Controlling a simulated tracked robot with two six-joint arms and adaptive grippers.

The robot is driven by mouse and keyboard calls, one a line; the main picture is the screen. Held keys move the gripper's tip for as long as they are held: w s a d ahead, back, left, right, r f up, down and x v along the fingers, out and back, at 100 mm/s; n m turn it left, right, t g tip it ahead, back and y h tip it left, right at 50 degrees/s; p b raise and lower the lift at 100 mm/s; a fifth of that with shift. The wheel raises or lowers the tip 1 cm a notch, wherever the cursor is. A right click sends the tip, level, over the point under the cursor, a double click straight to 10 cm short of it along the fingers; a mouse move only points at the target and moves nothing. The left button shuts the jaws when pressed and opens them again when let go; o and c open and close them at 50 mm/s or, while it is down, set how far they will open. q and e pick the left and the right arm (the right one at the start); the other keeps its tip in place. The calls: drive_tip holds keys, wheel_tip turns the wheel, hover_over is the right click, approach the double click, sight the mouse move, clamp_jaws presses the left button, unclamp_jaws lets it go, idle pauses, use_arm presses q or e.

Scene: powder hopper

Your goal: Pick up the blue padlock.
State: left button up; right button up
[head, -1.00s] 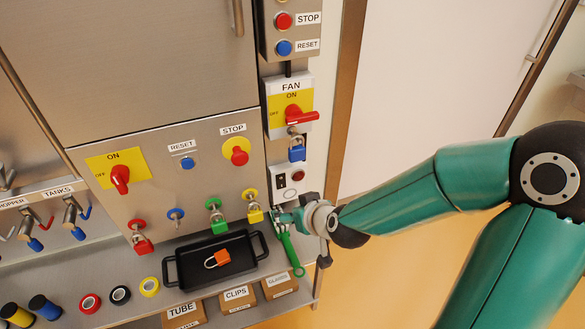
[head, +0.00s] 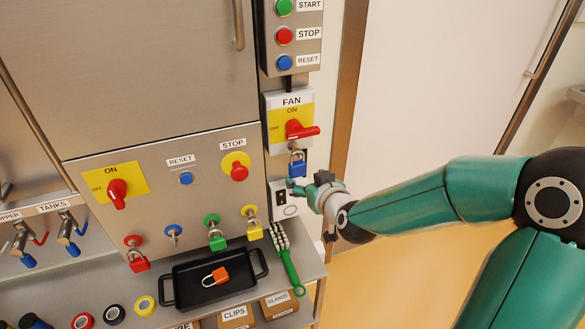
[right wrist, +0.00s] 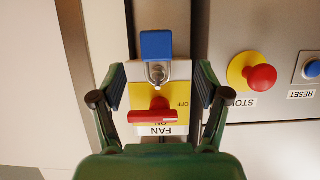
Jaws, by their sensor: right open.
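The blue padlock (head: 298,168) hangs by its shackle just below the red handle of the FAN switch (head: 297,130). In the right wrist view the padlock (right wrist: 156,46) shows upside down, with its shackle toward the red handle (right wrist: 154,115). My right gripper (head: 303,189) is just below the padlock in the head view. In the wrist view its two fingers (right wrist: 158,92) are spread wide, one on each side of the FAN switch, with nothing between the pads. Whether a finger touches the padlock cannot be told. My left gripper is not in view.
Red, green and yellow padlocks (head: 139,265) hang on the panel at the left. A black tray (head: 185,300) holding an orange padlock (head: 216,276) and a green brush (head: 286,258) are on the shelf below. A red STOP button (right wrist: 261,78) sits beside the fan panel.

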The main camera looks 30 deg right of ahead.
sight(299, 169)
drive_tip(key=x, duration=0.5)
drive_tip(key=p+x, duration=0.1)
drive_tip(key=x, duration=0.2)
drive_tip(key=shift+w+d+r, duration=0.25)
drive_tip(key=shift+r, duration=0.05)
drive_tip(key=c, duration=1.3)
